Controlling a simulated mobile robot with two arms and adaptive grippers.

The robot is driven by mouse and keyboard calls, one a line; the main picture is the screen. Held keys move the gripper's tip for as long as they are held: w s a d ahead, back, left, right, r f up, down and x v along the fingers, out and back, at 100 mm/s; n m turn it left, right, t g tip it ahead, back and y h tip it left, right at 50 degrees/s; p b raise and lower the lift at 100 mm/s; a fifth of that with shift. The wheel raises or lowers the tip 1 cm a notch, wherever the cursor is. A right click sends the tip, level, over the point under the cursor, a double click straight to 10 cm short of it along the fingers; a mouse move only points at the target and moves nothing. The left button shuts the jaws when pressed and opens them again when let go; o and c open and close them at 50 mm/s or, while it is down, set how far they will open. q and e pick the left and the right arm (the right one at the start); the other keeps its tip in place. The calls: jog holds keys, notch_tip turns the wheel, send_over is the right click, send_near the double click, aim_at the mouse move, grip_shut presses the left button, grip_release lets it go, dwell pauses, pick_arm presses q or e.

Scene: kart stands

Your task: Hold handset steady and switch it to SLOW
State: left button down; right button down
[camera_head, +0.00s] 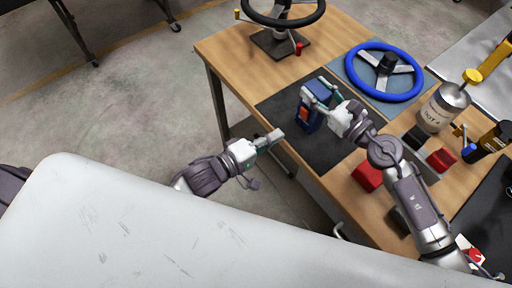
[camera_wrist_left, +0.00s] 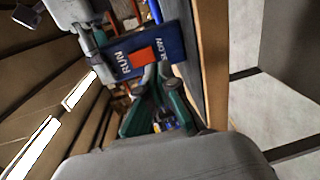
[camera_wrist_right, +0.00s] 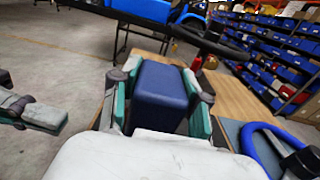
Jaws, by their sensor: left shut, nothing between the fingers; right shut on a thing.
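The handset (camera_head: 311,122) is a dark blue block with an orange-red switch (camera_head: 304,115) on its face. My right gripper (camera_head: 318,91) is shut on the handset from the right and holds it upright at the dark mat. In the right wrist view the handset's blue back (camera_wrist_right: 160,96) sits between both fingers. My left gripper (camera_head: 279,136) is shut and empty, left of and below the handset, facing its switch side. The left wrist view shows the switch (camera_wrist_left: 142,55) between the words RUN and SLOW, just beyond the left fingertips (camera_wrist_left: 155,75). I cannot tell which way the switch is set.
The wooden bench (camera_head: 225,52) carries a black mat (camera_head: 275,102), a blue steering wheel (camera_head: 384,71) and a black wheel on a stand (camera_head: 281,44). A can (camera_head: 443,106) and red blocks (camera_head: 367,176) stand near my right arm. The floor left of the bench is clear.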

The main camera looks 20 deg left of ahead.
pick_arm(q)
jog(key=f+v, duration=0.1)
jog(key=v, duration=0.5)
jog(key=shift+s+a+f, duration=0.2)
jog(key=shift+s+f, duration=0.05)
pick_arm(e)
jog(key=c, duration=0.5)
grip_release()
